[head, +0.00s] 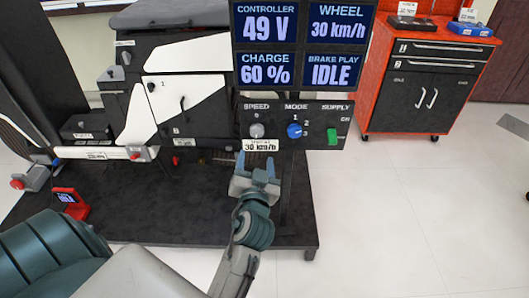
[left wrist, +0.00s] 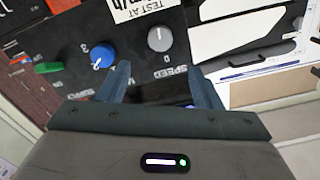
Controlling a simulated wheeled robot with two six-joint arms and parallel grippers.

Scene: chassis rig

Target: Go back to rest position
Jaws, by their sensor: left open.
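My left gripper (head: 257,172) is open and empty, just below the control panel (head: 330,110) in the head view. In the left wrist view its two fingers (left wrist: 161,85) point toward the panel, apart from each other with nothing between them. The panel carries a grey speed knob (head: 257,130), a blue mode knob (head: 294,131) and a green supply switch (head: 332,136). The grey knob (left wrist: 160,38) and blue knob (left wrist: 103,55) also show in the left wrist view, beyond the fingertips. My right gripper is not in view.
A display (head: 302,45) reading 49 V, 30 km/h, 60 % and IDLE stands above the panel. The black and white chassis rig (head: 180,95) is at left on a dark platform (head: 150,215). A red tool cabinet (head: 425,85) stands at back right. The pale floor at right is clear.

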